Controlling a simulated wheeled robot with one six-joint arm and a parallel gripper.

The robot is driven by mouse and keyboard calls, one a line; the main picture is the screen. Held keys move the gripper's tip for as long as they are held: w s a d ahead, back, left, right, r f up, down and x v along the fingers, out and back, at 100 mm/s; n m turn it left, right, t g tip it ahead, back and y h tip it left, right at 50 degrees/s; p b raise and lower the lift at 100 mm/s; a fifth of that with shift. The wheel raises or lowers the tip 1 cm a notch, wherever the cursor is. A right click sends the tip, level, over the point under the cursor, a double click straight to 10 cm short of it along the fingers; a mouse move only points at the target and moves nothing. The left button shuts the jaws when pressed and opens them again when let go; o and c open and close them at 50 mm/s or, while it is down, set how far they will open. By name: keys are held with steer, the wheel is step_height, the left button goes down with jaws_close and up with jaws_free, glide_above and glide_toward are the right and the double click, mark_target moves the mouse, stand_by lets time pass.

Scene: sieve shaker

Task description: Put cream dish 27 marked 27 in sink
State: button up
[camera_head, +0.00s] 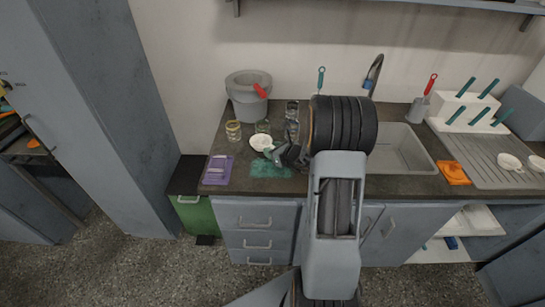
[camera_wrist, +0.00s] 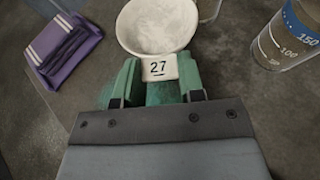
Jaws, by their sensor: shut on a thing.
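The cream dish 27 (camera_wrist: 156,24) is a small round bowl with a flat tab marked 27 (camera_wrist: 159,67) in the wrist view. My gripper (camera_wrist: 160,78) has green fingers on both sides of the tab and is shut on it. In the head view the dish (camera_head: 261,142) is at the left part of the dark counter, at the tip of my gripper (camera_head: 271,154). I cannot tell whether the dish touches the counter. The sink (camera_head: 409,160) is a grey basin to the right, partly hidden behind my arm.
A purple folded cloth (camera_head: 217,170) and a green mat (camera_head: 270,171) lie near the counter's front. Glass beakers (camera_head: 233,131) and a grey pot (camera_head: 247,104) stand behind. An orange cloth (camera_head: 453,173) and white dishes (camera_head: 509,162) lie right of the sink. A tap (camera_head: 374,72) rises behind it.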

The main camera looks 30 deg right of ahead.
steer(key=shift+w+f, duration=0.1)
steer(key=shift+f, duration=1.5)
steer(key=shift+f, duration=0.15)
steer(key=shift+f+b, duration=0.15)
steer(key=shift+b, duration=0.15)
steer(key=o, duration=0.9)
steer(key=shift+o, duration=0.2)
